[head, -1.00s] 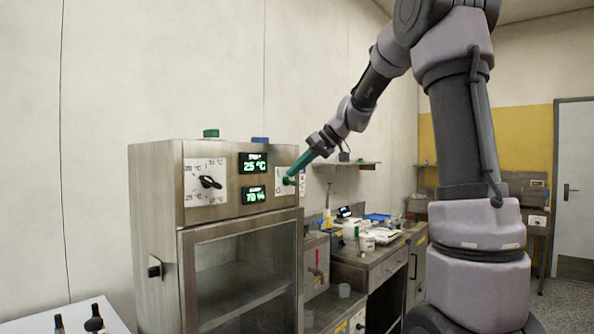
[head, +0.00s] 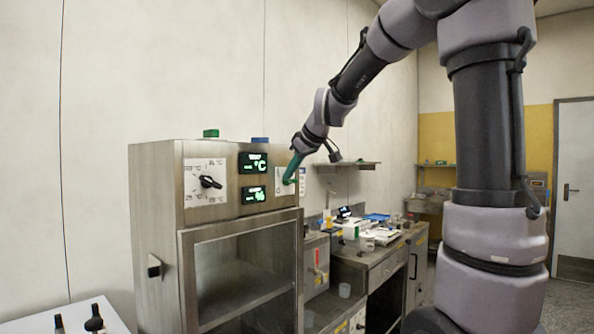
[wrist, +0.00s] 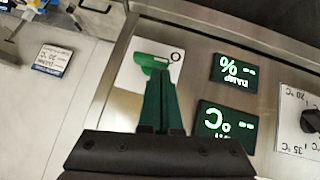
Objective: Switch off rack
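The rack (head: 158,200) is a steel cabinet with a glazed door, at the left in the head view. Its two green-lit displays (head: 253,162) show dashes before °C and %. A green switch (wrist: 146,57) sits on a white plate marked O at the panel's right end; its handle lies crosswise in the wrist view. My gripper (wrist: 160,74) has its dark green fingers close together, tips at the switch. I see no handle clearly between them. In the head view my gripper (head: 290,178) hides most of the switch.
A black dial (head: 209,182) is on the panel's left. A green block (head: 211,133) and a blue block (head: 260,140) lie on the rack's top. A cluttered bench (head: 372,262) stands to the right, under a wall shelf (head: 346,165).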

